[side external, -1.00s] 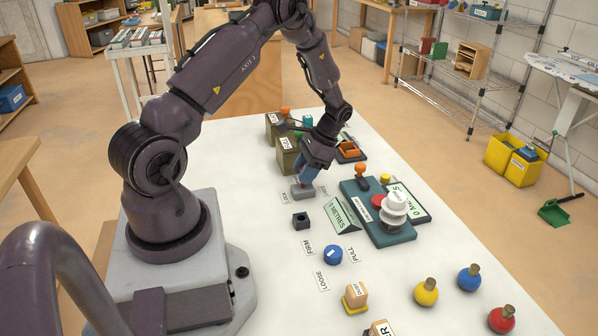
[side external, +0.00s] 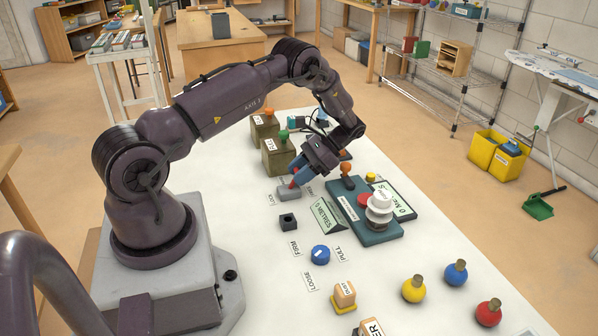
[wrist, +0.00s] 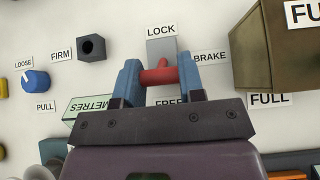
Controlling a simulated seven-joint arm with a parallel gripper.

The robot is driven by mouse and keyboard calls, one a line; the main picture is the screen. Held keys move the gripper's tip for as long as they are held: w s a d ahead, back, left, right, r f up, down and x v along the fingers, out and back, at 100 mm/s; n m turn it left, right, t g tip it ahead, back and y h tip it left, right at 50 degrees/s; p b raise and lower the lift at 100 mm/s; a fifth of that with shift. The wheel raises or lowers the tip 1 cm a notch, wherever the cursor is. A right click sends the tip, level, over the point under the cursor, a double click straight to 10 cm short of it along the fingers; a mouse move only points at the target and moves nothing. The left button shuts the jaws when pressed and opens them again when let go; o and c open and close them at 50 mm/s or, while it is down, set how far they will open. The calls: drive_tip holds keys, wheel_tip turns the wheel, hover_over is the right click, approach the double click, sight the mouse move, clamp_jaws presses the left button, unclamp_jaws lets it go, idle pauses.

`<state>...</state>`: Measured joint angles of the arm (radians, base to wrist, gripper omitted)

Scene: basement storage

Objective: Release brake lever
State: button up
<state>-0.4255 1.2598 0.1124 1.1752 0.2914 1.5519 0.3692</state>
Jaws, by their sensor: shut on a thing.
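The brake lever (wrist: 160,76) is a red bar on a red stem, rising from a grey base (side external: 288,194). A LOCK label (wrist: 161,29) lies on one side of the base and a partly hidden FREE label (wrist: 171,100) on the other; a BRAKE label (wrist: 210,57) is beside it. My gripper (wrist: 159,82) has blue fingers, one at each end of the red bar, and is shut on it. In the side view my gripper (side external: 300,175) is tilted and the lever leans from its base toward the FREE side. The fingers hide part of the lever there.
Olive canisters (side external: 277,158) stand close behind my gripper. A green METRES sign (side external: 326,215) and a teal panel (side external: 372,238) with knobs are to the right. A black socket (side external: 288,222) and a blue knob (side external: 319,255) are nearer.

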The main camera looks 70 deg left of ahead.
drive_tip(key=o, duration=0.9)
drive_tip(key=shift+o, duration=0.2)
drive_tip(key=v, duration=0.7)
drive_tip(key=shift+w+r, duration=0.2)
